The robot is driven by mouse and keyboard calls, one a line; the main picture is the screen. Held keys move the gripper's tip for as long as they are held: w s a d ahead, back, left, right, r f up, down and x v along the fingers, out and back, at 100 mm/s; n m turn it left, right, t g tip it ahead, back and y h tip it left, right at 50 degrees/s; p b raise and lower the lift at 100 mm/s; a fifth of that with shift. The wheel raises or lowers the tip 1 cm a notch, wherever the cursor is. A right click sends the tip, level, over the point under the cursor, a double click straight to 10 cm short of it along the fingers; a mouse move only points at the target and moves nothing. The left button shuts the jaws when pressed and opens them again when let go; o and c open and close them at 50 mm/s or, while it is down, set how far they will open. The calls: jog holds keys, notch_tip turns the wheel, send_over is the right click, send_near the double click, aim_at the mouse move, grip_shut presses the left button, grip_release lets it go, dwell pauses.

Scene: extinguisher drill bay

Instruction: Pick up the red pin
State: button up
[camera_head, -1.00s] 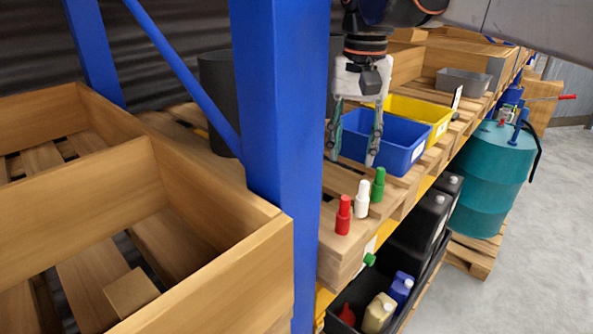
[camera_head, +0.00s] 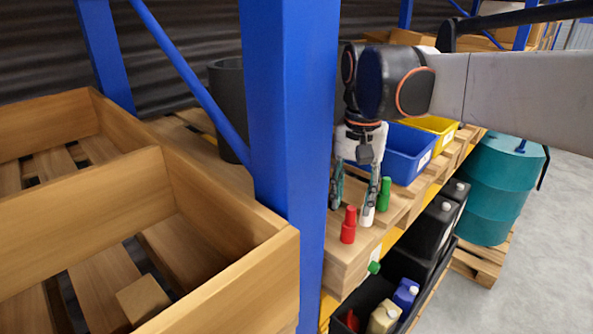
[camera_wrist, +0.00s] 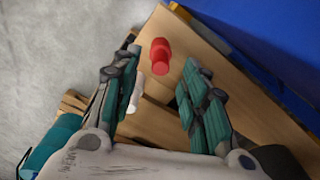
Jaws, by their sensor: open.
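The red pin (camera_head: 348,225) stands upright on the wooden slatted shelf, near its front edge by the blue post. In the wrist view the red pin (camera_wrist: 160,55) shows ahead of the fingertips, between their lines, not touched. My gripper (camera_head: 354,199) points down, open and empty, just behind and above the red pin. In the wrist view my gripper (camera_wrist: 155,75) has its fingers spread wide. The white pin (camera_head: 367,213) is partly hidden behind a finger; it also shows beside the left finger in the wrist view (camera_wrist: 136,93). I cannot tell whether they touch.
A green pin (camera_head: 384,194) stands beyond the white one. A blue bin (camera_head: 404,152) and a yellow bin (camera_head: 440,128) sit farther along the shelf. The blue post (camera_head: 292,150) rises close to the left of my gripper. Black canisters (camera_head: 432,226) stand below the shelf.

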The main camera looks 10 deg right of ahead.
aim_at(352, 208)
jog(key=shift+f+p, duration=0.35)
jog(key=shift+f, duration=1.55)
grip_shut()
jog(key=shift+r, duration=0.1)
